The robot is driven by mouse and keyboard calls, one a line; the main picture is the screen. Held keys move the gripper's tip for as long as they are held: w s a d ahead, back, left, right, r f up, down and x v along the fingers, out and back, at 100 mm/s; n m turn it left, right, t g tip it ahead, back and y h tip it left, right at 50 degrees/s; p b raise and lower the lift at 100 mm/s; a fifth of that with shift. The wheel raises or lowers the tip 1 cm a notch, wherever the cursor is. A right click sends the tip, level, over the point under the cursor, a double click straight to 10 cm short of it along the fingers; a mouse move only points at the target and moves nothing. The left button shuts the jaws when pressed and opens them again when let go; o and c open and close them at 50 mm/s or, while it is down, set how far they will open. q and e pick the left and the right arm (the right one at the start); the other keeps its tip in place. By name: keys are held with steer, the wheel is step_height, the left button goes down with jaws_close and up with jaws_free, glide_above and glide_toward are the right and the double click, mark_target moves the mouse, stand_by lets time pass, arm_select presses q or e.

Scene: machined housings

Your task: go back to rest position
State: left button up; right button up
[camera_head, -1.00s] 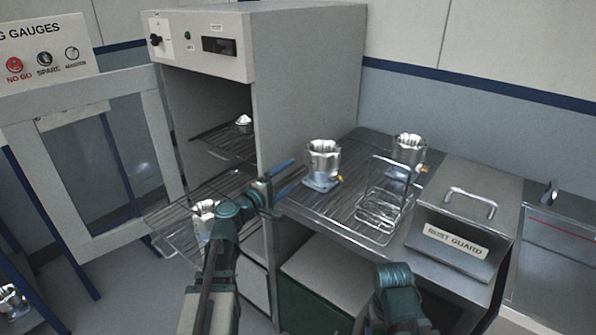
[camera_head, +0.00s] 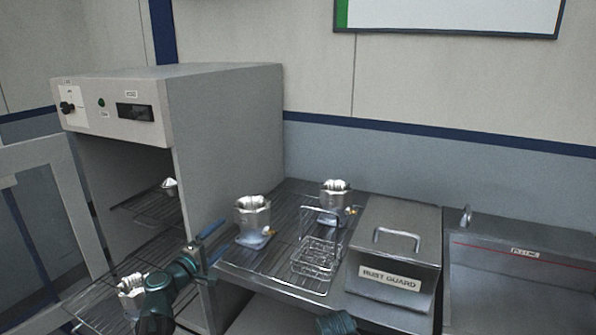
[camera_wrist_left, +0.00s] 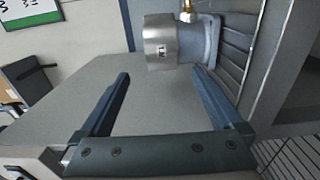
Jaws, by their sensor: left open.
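My left gripper (camera_head: 215,243) is open and empty. Its two blue fingers point right, close to the left side of a silver machined housing (camera_head: 252,220) on the wire rack of the bench. In the left wrist view, the spread fingers (camera_wrist_left: 163,90) have nothing between them, and a housing with a brass fitting (camera_wrist_left: 168,42) lies beyond their tips, apart from them. Only a teal piece of my right arm (camera_head: 336,322) shows at the bottom edge; its gripper is out of view.
An open oven cabinet (camera_head: 225,130) stands left, with a housing (camera_head: 130,292) on its lower pulled-out rack and a small part (camera_head: 169,187) on the upper. A second housing (camera_head: 335,200), a wire basket (camera_head: 316,262) and a lidded RUST GUARD box (camera_head: 395,255) stand right.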

mark_target(241, 219)
arm_select(q)
steer(key=x, duration=0.8)
steer(key=shift+w+d, duration=0.1)
